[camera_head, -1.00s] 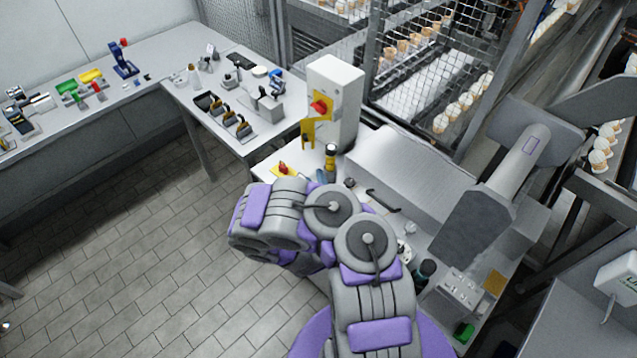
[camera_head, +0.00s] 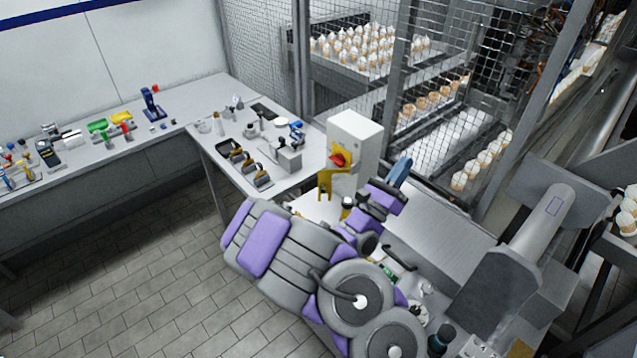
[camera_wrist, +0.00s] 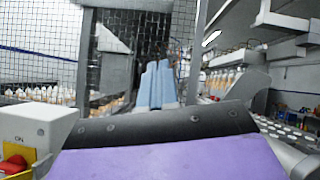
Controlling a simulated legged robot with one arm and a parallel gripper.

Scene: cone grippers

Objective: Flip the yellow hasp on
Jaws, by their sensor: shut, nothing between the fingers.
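The white switch box (camera_head: 358,142) stands at the table's back corner, with a red knob (camera_head: 338,160) on its front. The yellow hasp (camera_head: 325,183) is at the knob's lower left, below it. In the wrist view the box (camera_wrist: 38,128), marked ON, is at the left edge with the red knob (camera_wrist: 13,164) and part of its yellow plate (camera_wrist: 24,172). My gripper (camera_head: 402,165) is to the right of the box, apart from the hasp, its blue fingers pointing up. In the wrist view the fingers (camera_wrist: 157,84) are together and empty.
A wire mesh fence (camera_head: 440,90) stands behind the box and gripper. A grey metal block (camera_head: 440,235) is right of my arm. A side table with a black tray (camera_head: 240,160) is at the left. A conveyor with cones (camera_head: 475,165) lies beyond the fence.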

